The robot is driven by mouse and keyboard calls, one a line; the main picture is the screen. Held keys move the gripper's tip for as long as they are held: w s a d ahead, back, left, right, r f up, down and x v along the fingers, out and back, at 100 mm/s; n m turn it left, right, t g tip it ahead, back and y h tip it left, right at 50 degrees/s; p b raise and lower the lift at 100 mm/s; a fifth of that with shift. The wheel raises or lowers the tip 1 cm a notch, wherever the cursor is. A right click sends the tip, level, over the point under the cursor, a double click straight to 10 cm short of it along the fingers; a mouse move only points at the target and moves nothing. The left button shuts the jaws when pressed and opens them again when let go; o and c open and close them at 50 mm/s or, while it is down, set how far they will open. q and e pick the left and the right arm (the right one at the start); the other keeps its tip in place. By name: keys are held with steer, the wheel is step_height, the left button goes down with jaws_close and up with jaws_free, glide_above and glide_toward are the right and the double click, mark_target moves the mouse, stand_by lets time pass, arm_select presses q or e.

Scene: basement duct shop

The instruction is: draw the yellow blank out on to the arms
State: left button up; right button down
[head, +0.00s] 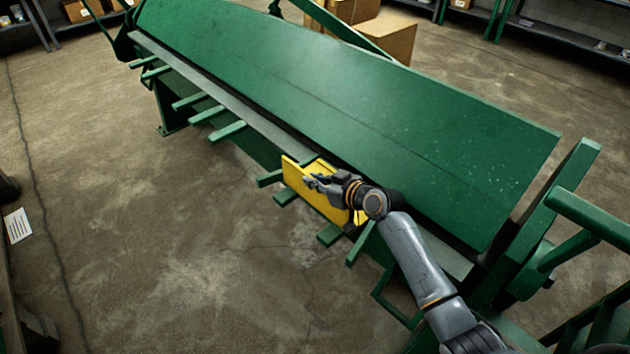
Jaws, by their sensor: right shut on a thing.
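The yellow blank (312,190) is a flat yellow sheet at the front edge of a large green bending machine (330,95). Several short green arms (228,132) stick out from that front edge, and the blank lies across some of them near the middle. My right gripper (318,184) is shut on the yellow blank, over its upper face. The gripper and wrist hide part of the blank, and I cannot tell how far its back edge reaches into the machine. My left gripper is out of view.
Cardboard boxes (385,38) stand behind the machine. A green end frame (545,225) rises at the right. A white printed sheet (18,226) lies at the far left. The concrete floor (180,260) in front of the machine is clear.

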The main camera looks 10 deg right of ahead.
steer(key=c, duration=1.4)
jaws_free()
steer(key=v, duration=1.2)
steer(key=shift+r, duration=0.1)
